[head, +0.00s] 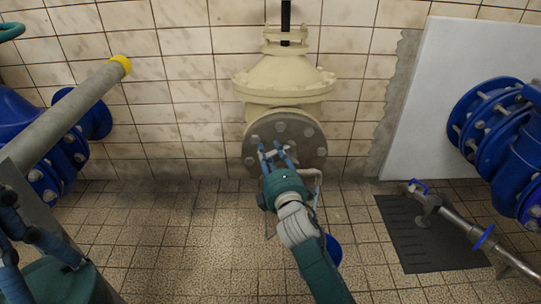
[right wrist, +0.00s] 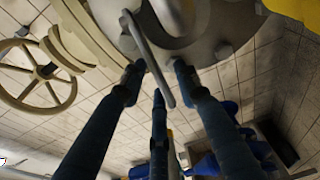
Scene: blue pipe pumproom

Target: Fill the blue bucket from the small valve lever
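My right gripper (head: 276,153) reaches up to the grey flange (head: 312,140) below the cream valve body. In the right wrist view its dark blue fingers (right wrist: 157,80) are spread apart. A thin grey lever (right wrist: 148,58) runs between them; I cannot tell whether they touch it. A pale bent pipe (head: 316,178) shows just right of this gripper. A small part of a blue object, likely the bucket (head: 334,252), shows on the floor behind my right forearm, which hides the rest. My left gripper (head: 40,238) is partly in view at the lower left; its fingertips are unclear.
A grey pipe with a yellow end (head: 119,65) slants across the left side. Blue flanged pipes (head: 500,130) stand at the right. A metal pipe with blue handles (head: 450,215) lies low over a dark floor grate (head: 410,243). Tiled floor left of centre is clear.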

